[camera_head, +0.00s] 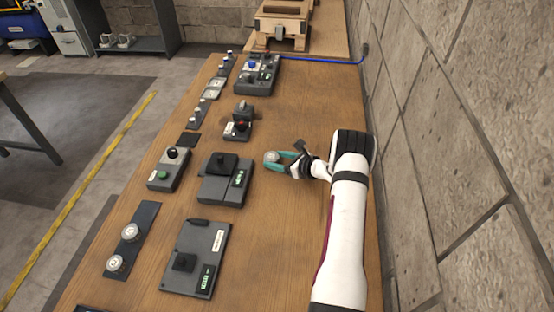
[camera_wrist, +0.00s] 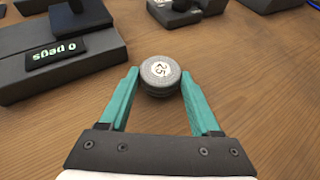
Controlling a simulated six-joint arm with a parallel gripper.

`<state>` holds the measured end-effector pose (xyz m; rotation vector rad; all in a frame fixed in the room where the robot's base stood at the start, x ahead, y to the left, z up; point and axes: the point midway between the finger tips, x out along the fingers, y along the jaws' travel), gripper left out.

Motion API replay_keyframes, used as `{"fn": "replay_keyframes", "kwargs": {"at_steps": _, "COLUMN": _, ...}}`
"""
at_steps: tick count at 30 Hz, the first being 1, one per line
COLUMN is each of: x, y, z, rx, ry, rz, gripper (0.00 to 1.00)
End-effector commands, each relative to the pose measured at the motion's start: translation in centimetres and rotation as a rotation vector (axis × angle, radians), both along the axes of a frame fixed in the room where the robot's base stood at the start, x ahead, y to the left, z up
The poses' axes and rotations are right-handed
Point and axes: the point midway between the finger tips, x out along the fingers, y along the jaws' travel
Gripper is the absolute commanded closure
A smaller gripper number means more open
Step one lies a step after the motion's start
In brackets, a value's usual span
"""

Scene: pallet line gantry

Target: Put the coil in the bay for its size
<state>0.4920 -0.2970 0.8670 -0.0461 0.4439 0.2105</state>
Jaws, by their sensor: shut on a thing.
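The coil (camera_wrist: 160,72) is a short dark grey cylinder with a white round label reading 25 on its top. It stands upright between the teal fingers of my gripper (camera_wrist: 160,82), which is shut on it. In the head view the coil (camera_head: 272,156) shows at the fingertips of my gripper (camera_head: 274,162), over the right part of the wooden table. I cannot tell whether its base touches the table. No bay marked with a size can be made out clearly in either view.
Two dark grey display units (camera_head: 212,190) (camera_head: 190,272) stand left of my gripper; one display reads "0 pegs" in the wrist view (camera_wrist: 60,52). A dark strip (camera_head: 147,214) bears two round silver pieces.

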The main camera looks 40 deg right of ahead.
Motion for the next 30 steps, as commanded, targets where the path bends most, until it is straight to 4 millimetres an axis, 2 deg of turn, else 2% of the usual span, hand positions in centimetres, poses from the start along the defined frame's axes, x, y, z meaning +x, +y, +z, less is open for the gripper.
{"fn": "replay_keyframes", "kwargs": {"at_steps": 2, "x": 0.0, "y": 0.0, "z": -0.2, "rx": 0.000, "ry": 0.000, "rz": 0.000, "gripper": 1.00}}
{"fn": "replay_keyframes", "kwargs": {"at_steps": 3, "x": 0.0, "y": 0.0, "z": -0.3, "rx": 0.001, "ry": 0.000, "rz": 0.000, "gripper": 0.32}}
{"fn": "replay_keyframes", "kwargs": {"at_steps": 7, "x": 0.0, "y": 0.0, "z": -0.3, "rx": 0.001, "ry": 0.000, "rz": 0.000, "gripper": 0.09}}
{"fn": "replay_keyframes", "kwargs": {"at_steps": 8, "x": 0.0, "y": 0.0, "z": -0.3, "rx": 0.001, "ry": 0.000, "rz": 0.000, "gripper": 0.06}}
{"fn": "replay_keyframes", "kwargs": {"at_steps": 17, "x": 0.0, "y": 0.0, "z": 0.2, "rx": -0.001, "ry": -0.001, "rz": 0.000, "gripper": 0.06}}
{"fn": "replay_keyframes", "kwargs": {"at_steps": 20, "x": -1.7, "y": -0.5, "z": 0.9, "rx": 0.000, "ry": 0.000, "rz": -0.004, "gripper": 0.06}}
{"fn": "replay_keyframes", "kwargs": {"at_steps": 27, "x": -7.7, "y": -1.8, "z": 3.9, "rx": -0.001, "ry": 0.000, "rz": -0.005, "gripper": 0.06}}
{"fn": "replay_keyframes", "kwargs": {"at_steps": 30, "x": -9.4, "y": -2.1, "z": 4.7, "rx": 0.000, "ry": -0.001, "rz": -0.003, "gripper": 0.06}}
